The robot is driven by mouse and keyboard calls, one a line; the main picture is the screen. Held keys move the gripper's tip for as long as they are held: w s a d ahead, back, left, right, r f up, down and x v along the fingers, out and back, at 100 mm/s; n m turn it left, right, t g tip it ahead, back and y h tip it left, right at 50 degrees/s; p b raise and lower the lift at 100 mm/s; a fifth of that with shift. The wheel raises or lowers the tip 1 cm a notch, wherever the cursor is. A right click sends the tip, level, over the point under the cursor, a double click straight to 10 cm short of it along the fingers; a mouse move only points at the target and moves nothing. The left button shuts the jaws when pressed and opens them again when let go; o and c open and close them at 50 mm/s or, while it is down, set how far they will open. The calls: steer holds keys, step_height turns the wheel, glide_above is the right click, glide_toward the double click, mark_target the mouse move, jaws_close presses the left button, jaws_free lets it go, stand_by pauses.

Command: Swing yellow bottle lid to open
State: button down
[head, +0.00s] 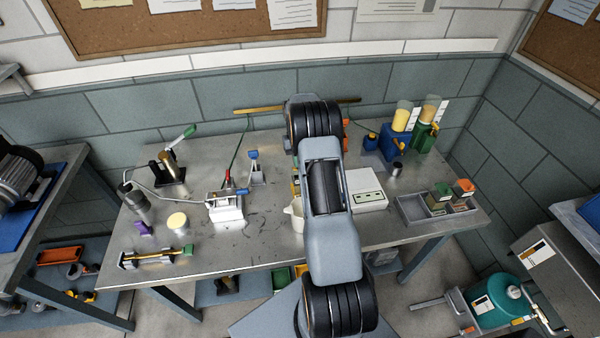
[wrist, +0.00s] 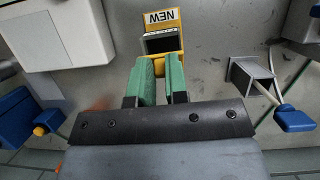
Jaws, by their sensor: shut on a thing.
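A yellow bottle with a "NEW" label (wrist: 161,18) is at the top middle of the wrist view. Its dark grey opening faces the camera, and its yellow lid (wrist: 158,64) shows at the near side. My gripper (wrist: 161,70) has green fingers reaching to this lid, with a narrow gap between them. It is shut on the yellow lid, though the fingers hide most of the contact. In the head view my arm covers the gripper and most of this bottle; only a sliver of yellow (head: 296,186) shows left of the arm.
A white scale (head: 365,190) stands right of my arm, and a grey tray (head: 412,208) lies farther right. A white pitcher (head: 294,217) and a white box with a blue handle (head: 225,208) stand left. Two yellow-filled containers (head: 402,117) (head: 430,108) stand at the back right.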

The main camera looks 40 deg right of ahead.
steer(key=shift+w+d+r+g+y+p, duration=0.1)
steer(key=shift+w+r+g+y+p, duration=0.15)
steer(key=shift+g+p, duration=0.4)
steer(key=shift+w+d+f+g+y, duration=0.2)
steer(key=shift+w+g+y, duration=0.05)
steer(key=shift+w+g, duration=0.2)
steer(key=shift+w+d+r+g, duration=0.1)
steer(key=shift+w+r+g, duration=0.1)
steer(key=shift+g, duration=0.2)
steer(key=c, duration=1.1)
jaws_free()
steer(key=shift+o, duration=0.2)
